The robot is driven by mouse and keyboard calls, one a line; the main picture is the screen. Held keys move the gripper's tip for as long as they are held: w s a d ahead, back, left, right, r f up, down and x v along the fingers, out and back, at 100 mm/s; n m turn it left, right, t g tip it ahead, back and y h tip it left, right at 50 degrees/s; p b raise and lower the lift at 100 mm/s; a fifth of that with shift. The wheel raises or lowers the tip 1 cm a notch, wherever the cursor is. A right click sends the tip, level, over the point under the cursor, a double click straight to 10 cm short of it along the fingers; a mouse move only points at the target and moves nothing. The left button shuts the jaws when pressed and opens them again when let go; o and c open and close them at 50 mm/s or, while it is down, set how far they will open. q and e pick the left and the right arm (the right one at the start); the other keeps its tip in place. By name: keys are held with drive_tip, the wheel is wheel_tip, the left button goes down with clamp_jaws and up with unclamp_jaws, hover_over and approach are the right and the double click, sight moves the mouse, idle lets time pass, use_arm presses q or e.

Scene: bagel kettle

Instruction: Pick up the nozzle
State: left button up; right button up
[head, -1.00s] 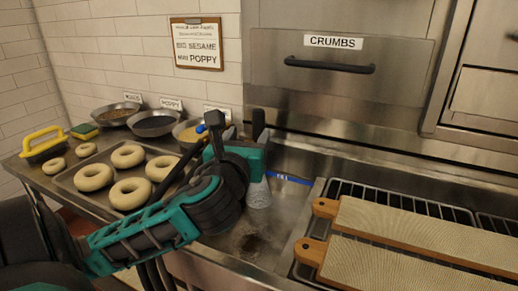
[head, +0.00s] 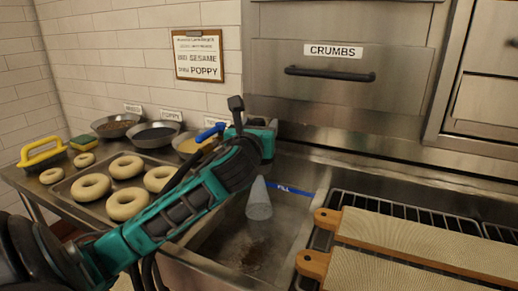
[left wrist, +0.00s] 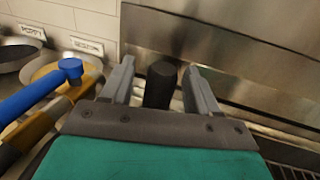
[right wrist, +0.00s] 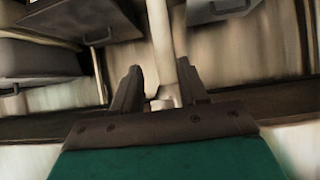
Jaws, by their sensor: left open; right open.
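The nozzle appears to be the black cylinder (left wrist: 161,84) in the left wrist view, standing between the two fingers of my left gripper (left wrist: 158,80), with a visible gap on each side. In the head view my left gripper (head: 248,122) is over the basin's back left; the arm hides most of the nozzle there. A translucent pale cone (head: 259,203) hangs below it. A blue lever (head: 211,132) lies left of the gripper and also shows in the left wrist view (left wrist: 32,97). My right gripper (right wrist: 160,88) is open, seen only in its own wrist view, with nothing clearly held.
The metal basin (head: 225,245) lies below the left arm. Wooden-handled boards (head: 425,240) rest on a rack at right. A tray (head: 92,208) of bagels and several bowls (head: 153,135) stand at left. The CRUMBS drawer (head: 340,85) is behind.

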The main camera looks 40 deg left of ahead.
use_arm(q)
drive_tip(key=shift+c, duration=0.2)
clamp_jaws()
idle(0.3)
